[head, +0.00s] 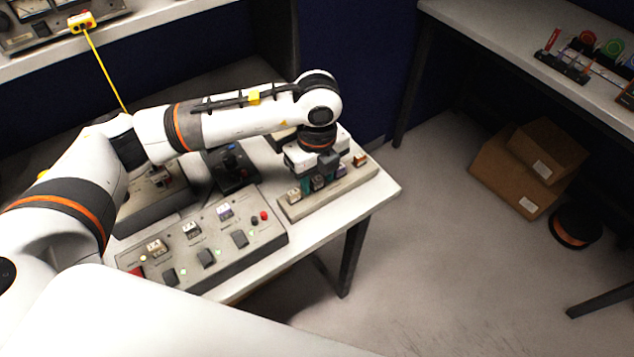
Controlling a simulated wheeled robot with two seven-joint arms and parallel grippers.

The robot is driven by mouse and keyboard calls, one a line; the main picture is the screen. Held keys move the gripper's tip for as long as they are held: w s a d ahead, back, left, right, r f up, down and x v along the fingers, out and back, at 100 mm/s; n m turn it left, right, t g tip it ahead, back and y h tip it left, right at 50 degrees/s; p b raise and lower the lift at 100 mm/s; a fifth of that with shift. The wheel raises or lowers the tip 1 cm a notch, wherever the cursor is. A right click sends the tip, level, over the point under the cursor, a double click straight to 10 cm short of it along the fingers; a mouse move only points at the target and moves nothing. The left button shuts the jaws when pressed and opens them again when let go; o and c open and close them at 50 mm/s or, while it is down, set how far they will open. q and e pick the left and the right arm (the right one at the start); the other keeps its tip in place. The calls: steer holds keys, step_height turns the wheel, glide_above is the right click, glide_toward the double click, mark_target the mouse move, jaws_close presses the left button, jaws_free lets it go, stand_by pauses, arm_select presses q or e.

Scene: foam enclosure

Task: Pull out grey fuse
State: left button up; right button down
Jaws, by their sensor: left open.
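A long grey-beige fuse holder (330,196) lies along the right end of the white table, with several small fuses in a row on it. A grey fuse (318,183) stands in the row near its middle. A beige fuse (294,195) is at the near left end and an orange-brown one (360,160) at the far right end. My left gripper (318,178) points down over the middle of the row, its jaws open and close to the grey fuse. The gripper body hides part of the row, so I cannot tell whether the fingers touch the fuse. My right gripper is not in view.
A control panel (218,243) with switches and buttons lies left of the holder. A black joystick box (232,168) stands behind it. Cardboard boxes (518,178) sit on the floor at the right.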

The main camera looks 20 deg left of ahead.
mark_target(317, 179)
arm_select(q)
jaws_close()
steer(key=shift+r, duration=0.15)
steer(key=shift+r+p, duration=1.75)
steer(key=shift+r, duration=1.15)
